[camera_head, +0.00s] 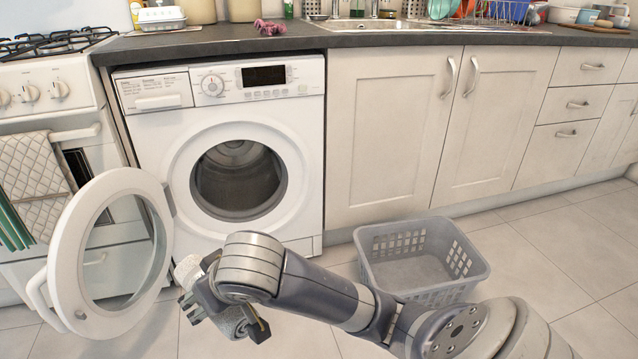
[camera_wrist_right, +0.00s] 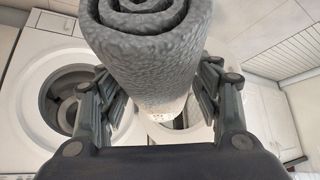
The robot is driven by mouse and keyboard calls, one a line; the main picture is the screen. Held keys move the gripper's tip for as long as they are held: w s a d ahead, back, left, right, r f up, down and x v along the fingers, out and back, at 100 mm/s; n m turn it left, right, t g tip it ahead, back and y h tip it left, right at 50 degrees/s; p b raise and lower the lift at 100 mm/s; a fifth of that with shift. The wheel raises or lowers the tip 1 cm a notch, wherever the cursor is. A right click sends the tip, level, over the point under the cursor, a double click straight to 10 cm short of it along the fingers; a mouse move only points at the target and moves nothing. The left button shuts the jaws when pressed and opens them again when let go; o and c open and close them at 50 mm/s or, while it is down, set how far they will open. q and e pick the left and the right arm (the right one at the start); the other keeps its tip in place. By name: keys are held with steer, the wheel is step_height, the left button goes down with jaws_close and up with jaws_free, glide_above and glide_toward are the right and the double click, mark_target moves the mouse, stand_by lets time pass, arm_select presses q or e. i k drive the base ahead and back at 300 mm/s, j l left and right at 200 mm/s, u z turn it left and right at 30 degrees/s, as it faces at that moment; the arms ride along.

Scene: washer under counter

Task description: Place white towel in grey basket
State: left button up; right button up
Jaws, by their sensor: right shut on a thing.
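The white towel (camera_wrist_right: 153,68) is rolled up and sits between the fingers of my right gripper (camera_wrist_right: 160,105) in the right wrist view. It looks greyish-white, with its spiral end toward the camera. In the head view the right gripper (camera_head: 222,305) is in front of the washer, low and left of centre, shut on the towel (camera_head: 188,270), which is partly hidden by the gripper. The grey basket (camera_head: 468,284) stands on the floor to the right of the gripper, in front of the cabinets. Its visible inside is empty. My left gripper is not in view.
The washer (camera_head: 308,175) has its round door (camera_head: 70,235) swung open to the left, close to my right gripper. An oven with hanging cloths (camera_head: 30,165) stands at the left. Floor right of the basket (camera_head: 545,270) is clear.

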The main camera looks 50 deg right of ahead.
mark_target(397, 286)
steer(key=l, duration=0.6)
steer(key=k+l, duration=0.15)
steer(key=l, duration=1.05)
steer(key=k+l, duration=0.15)
steer(key=l, duration=1.05)
steer(key=k+l+u, duration=0.1)
steer(key=l, duration=0.5)
